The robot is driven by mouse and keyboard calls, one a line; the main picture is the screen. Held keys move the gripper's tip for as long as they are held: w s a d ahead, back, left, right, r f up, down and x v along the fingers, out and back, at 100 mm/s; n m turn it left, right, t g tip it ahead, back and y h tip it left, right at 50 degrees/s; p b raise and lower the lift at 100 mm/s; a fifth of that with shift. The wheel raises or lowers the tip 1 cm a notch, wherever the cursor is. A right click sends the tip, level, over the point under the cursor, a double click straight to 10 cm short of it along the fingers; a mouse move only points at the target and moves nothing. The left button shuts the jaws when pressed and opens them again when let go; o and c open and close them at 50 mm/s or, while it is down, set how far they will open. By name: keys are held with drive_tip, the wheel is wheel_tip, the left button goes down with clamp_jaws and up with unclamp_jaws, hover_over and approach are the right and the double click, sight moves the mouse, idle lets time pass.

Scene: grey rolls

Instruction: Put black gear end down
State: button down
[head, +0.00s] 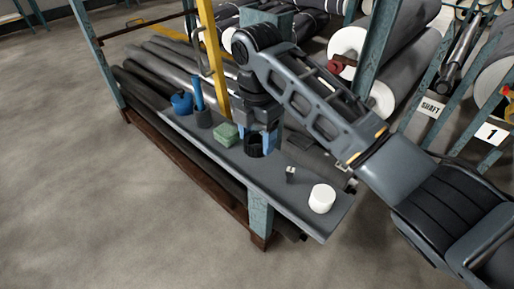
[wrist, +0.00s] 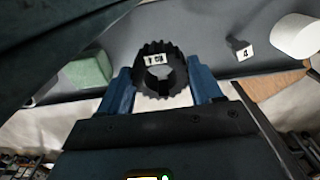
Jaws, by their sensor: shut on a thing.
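A black toothed gear end (head: 255,149) is between the blue fingers of my gripper (head: 264,138), over the middle of the grey shelf board (head: 224,160). In the wrist view, my gripper (wrist: 162,84) has one finger on each side of the gear end (wrist: 149,78). Its round hole and a small white label on it face the camera. My gripper is shut on it. I cannot tell whether its underside touches the board or is slightly above it.
A green block (head: 225,134) stands left of the gear end. A dark cup with a blue stick (head: 198,97) and a blue container (head: 181,103) stand farther left. A small numbered tag (head: 290,174) and a white roll (head: 321,198) stand to the right. Blue rack posts (head: 260,214) border the board.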

drive_tip(key=shift+f, duration=2)
drive_tip(key=shift+c, duration=0.9)
unclamp_jaws()
wheel_tip(320, 180, up, 12)
